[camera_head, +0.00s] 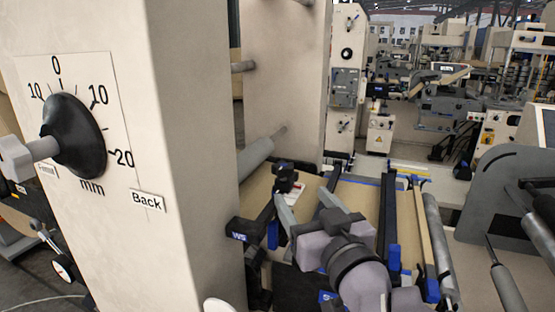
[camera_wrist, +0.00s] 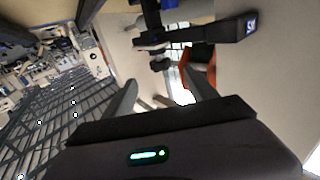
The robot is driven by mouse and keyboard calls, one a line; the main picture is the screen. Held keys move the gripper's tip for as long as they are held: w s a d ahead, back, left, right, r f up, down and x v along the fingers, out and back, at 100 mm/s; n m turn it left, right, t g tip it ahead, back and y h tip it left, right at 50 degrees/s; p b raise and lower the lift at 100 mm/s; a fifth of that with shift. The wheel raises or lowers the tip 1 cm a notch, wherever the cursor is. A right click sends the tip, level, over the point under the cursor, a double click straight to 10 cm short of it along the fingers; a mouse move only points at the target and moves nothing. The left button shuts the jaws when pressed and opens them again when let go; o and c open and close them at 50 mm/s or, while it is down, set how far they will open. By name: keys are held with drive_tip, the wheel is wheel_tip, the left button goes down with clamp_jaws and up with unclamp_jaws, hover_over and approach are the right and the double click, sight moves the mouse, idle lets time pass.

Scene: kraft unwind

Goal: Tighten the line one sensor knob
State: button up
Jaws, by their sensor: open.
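A small black knob (camera_head: 286,172) stands on a sensor bracket above the kraft web in the head view. I cannot read a line number on it. A black block marked WS (camera_head: 245,232) is at the bracket's near end; that block also shows in the wrist view (camera_wrist: 238,29). My gripper (camera_head: 303,193) is open, its two grey fingers apart, just right of the knob and slightly lower in the picture. No contact is visible. In the wrist view my gripper (camera_wrist: 158,77) has small dark parts beyond its fingertips; I cannot tell which is the knob.
A cream column (camera_head: 190,120) fills the left, with a large black dial (camera_head: 75,137) on a millimetre scale. Dark rails with blue ends (camera_head: 390,215) and rollers (camera_head: 440,250) lie right of my arm. Other machines stand behind.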

drive_tip(key=p, duration=0.5)
approach(279, 165)
drive_tip(key=w, duration=0.1)
drive_tip(key=w+f, duration=0.1)
drive_tip(key=shift+w, duration=0.25)
drive_tip(key=x, duration=0.3)
drive_tip(key=b+x, duration=0.1)
drive_tip(key=x, duration=0.6)
drive_tip(key=shift+w+f+b, duration=0.3)
drive_tip(key=shift+w+b, duration=0.1)
drive_tip(key=c, duration=1.4)
